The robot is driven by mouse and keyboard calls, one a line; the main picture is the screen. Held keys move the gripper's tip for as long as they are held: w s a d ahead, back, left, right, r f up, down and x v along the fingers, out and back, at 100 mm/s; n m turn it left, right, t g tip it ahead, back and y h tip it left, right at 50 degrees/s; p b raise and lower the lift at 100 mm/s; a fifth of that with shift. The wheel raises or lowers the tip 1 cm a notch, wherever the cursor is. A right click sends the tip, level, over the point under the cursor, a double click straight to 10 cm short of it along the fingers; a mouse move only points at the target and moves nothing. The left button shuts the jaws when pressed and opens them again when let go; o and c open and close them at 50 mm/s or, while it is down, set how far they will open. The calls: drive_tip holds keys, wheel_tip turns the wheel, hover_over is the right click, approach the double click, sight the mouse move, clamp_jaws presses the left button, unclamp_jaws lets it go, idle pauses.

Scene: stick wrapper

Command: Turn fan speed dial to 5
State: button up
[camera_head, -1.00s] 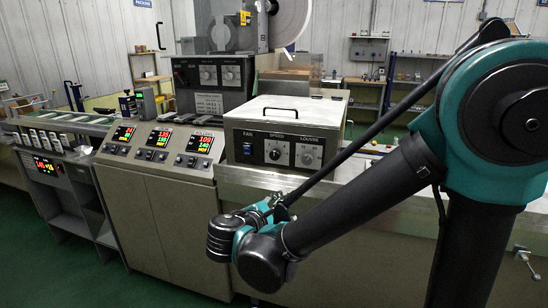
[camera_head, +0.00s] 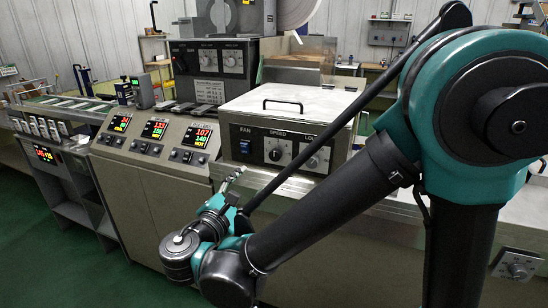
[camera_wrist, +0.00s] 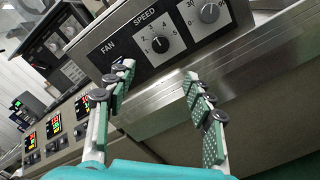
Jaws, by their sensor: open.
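The fan speed dial (camera_head: 275,155) is a small round black knob on the dark front panel of a box-shaped unit, under the word SPEED. In the wrist view the dial (camera_wrist: 160,44) sits among printed numbers, beyond the fingertips. I cannot clearly tell which number its mark points to. My gripper (camera_wrist: 158,73) is open and empty, its green-padded fingers spread on either side below the dial, apart from it. In the head view my gripper (camera_head: 232,180) is below and left of the dial, in front of the counter edge.
The louvre dial (camera_head: 312,161) is right of the speed dial; it also shows in the wrist view (camera_wrist: 209,11). A blue fan switch (camera_head: 245,147) is at left. The metal ledge (camera_wrist: 140,102) runs below the panel. A console with lit displays (camera_head: 155,129) stands left.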

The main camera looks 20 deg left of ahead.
sight(274, 157)
drive_tip(key=w, duration=0.5)
drive_tip(key=w+d, duration=0.1)
drive_tip(key=w, duration=0.9)
drive_tip(key=shift+w+d, duration=0.15)
drive_tip(key=shift+d, duration=0.2)
drive_tip(key=c, duration=1.2)
